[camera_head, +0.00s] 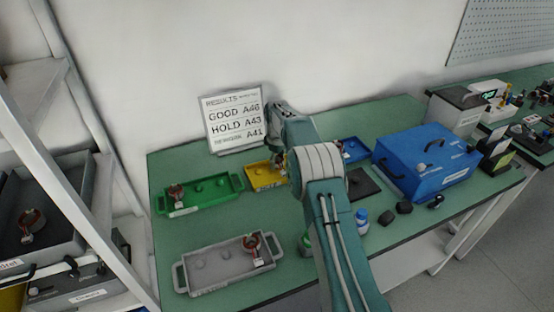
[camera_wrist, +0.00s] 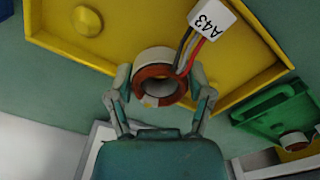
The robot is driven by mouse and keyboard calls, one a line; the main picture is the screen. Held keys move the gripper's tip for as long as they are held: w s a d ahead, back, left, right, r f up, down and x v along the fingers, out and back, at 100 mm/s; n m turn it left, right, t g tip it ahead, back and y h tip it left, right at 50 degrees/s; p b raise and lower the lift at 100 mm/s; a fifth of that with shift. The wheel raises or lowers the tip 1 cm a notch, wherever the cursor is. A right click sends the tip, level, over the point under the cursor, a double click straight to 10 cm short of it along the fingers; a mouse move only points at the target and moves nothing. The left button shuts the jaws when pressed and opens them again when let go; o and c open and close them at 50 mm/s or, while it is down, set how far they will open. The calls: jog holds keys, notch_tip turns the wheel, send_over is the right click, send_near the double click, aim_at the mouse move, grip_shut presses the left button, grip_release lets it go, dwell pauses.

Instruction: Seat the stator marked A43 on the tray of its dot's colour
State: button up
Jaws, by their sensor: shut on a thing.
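My gripper (camera_wrist: 160,92) is shut on a stator (camera_wrist: 152,62), a pale ring with copper-red windings. Its black and red leads carry a white tag (camera_wrist: 211,20) reading A43. In the wrist view the stator overlaps the near edge of the yellow tray (camera_wrist: 125,35); I cannot tell its height above it. A bare round yellow boss (camera_wrist: 88,20) shows to its left. In the head view my gripper (camera_head: 279,159) is at the yellow tray (camera_head: 262,184), and my arm hides part of it and the held stator. No coloured dot is readable.
The green tray (camera_head: 218,196) holds a stator (camera_head: 176,192) at left. The grey tray (camera_head: 215,276) in front holds another (camera_head: 252,243). A blue tray (camera_head: 354,144) and blue case (camera_head: 425,165) are right. The results board (camera_head: 235,120) reads GOOD A46, HOLD A43, and A41 below.

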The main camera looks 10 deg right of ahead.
jog(key=shift+f, duration=0.3)
dwell(0.4)
jog(key=o, duration=1.1)
jog(key=shift+r, duration=0.15)
jog(key=shift+r, duration=2.4)
jog(key=shift+o, duration=0.6)
